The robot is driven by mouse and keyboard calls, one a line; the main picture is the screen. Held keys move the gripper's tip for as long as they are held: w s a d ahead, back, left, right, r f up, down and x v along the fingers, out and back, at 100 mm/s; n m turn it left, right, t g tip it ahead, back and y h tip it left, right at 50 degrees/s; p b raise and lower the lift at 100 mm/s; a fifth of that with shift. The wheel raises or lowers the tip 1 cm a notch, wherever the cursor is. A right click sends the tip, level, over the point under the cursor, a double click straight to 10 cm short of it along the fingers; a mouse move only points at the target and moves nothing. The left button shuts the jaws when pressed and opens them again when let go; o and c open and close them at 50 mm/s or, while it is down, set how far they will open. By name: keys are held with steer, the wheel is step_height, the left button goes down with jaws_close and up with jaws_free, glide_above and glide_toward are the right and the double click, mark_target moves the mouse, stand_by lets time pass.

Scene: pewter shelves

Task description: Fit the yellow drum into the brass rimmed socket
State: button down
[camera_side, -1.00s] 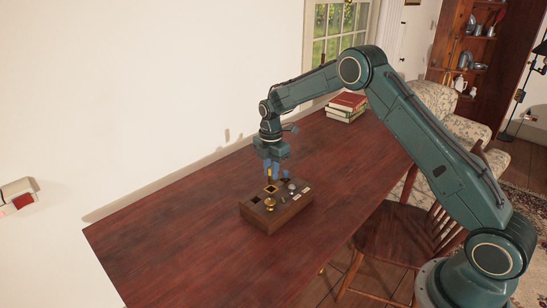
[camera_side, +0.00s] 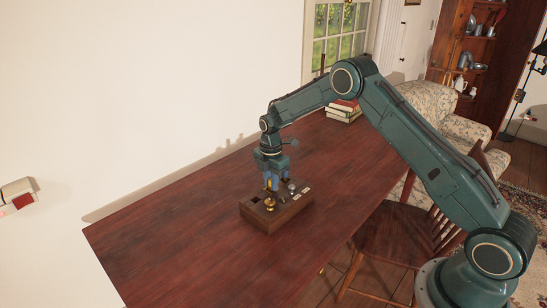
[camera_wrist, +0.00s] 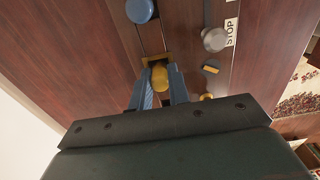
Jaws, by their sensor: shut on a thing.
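My gripper (camera_side: 271,183) points down over the dark control box on the table. Its blue fingers, also in the wrist view (camera_wrist: 160,90), are shut on the yellow drum (camera_wrist: 168,77). In the side view the drum (camera_side: 270,184) is a small yellow patch low between the fingers. The brass rimmed socket (camera_wrist: 146,61) shows as a brass edge just beyond the drum in the wrist view. The drum and fingers cover most of it. I cannot tell whether the drum's lower end is inside the rim.
The box (camera_side: 264,222) also carries a brass knob (camera_side: 270,204), a silver-grey knob (camera_wrist: 214,40), a blue round cap (camera_wrist: 140,10) and a STOP label (camera_wrist: 231,32). Books (camera_side: 343,112) lie farther back. The table left of the box is clear.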

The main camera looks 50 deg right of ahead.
steer(key=shift+f, duration=0.1)
steer(key=c, duration=1.3)
jaws_free()
step_height(320, 180, up, 12)
steer(key=shift+r, duration=0.15)
steer(key=shift+r, duration=0.1)
